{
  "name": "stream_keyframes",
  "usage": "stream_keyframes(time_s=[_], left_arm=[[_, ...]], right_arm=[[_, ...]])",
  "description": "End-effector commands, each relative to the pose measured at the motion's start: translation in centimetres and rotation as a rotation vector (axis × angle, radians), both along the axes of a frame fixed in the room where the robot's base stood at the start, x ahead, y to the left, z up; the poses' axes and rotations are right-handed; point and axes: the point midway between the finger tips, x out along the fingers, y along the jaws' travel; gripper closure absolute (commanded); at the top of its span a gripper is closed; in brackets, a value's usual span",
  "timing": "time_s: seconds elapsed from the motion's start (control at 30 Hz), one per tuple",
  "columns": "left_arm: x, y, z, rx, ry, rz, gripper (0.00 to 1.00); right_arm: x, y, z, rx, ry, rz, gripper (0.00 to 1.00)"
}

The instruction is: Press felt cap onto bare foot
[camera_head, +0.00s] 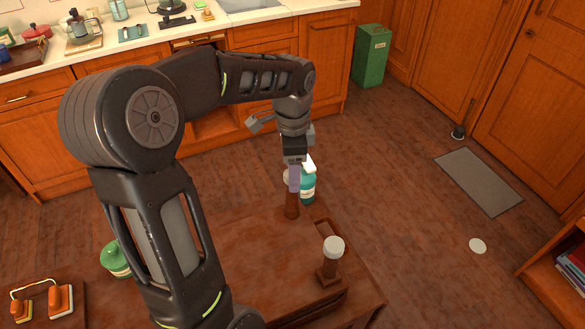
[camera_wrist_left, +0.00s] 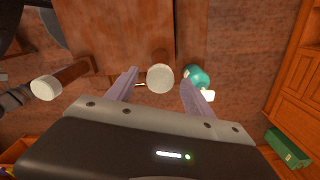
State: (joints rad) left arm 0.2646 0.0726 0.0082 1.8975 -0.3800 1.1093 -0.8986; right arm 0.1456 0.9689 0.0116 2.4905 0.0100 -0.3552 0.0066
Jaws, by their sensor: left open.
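My left gripper (camera_head: 293,186) points down over the far upright wooden leg (camera_head: 291,207). In the left wrist view the open fingers (camera_wrist_left: 160,90) stand on either side of a pale round felt cap (camera_wrist_left: 160,77), with a gap to each finger. The cap appears to be on top of that leg; its seating is hidden. In the head view its pale edge (camera_head: 287,177) shows just left of the finger. A second upright leg (camera_head: 329,268) nearer me carries a white cap (camera_head: 333,247), and also shows in the left wrist view (camera_wrist_left: 45,88). My right gripper is not clearly visible.
A teal bottle with a white top (camera_head: 307,187) stands close behind the far leg. The wooden table (camera_head: 250,250) has free room left of the legs. A green jar (camera_head: 116,259) is at left. A pale disc (camera_head: 477,246) lies on the floor.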

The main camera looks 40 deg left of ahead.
Motion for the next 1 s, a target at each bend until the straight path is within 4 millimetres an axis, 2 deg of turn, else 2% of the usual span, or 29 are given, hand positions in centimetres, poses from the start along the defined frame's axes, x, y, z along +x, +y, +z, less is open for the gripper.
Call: stream_keyframes(time_s=[0.17, 0.5, 0.6, 1.0], left_arm=[[0.1, 0.0, 0.9, 0.001, -0.003, 0.000, 0.39], [0.1, 0.0, 6.4, 0.001, -0.004, -0.001, 0.39], [0.1, 0.0, 7.4, 0.000, -0.001, -0.001, 0.39], [0.0, 0.0, 7.8, 0.000, 0.000, -0.001, 0.39]], right_arm=[[0.3, 0.1, 0.1, 0.006, -0.008, 0.002, 0.38], [0.3, 0.1, -0.4, 0.007, -0.010, 0.003, 0.38], [0.3, 0.1, -0.5, 0.007, -0.010, 0.003, 0.38], [0.3, 0.2, -0.5, 0.007, -0.010, 0.003, 0.38]])
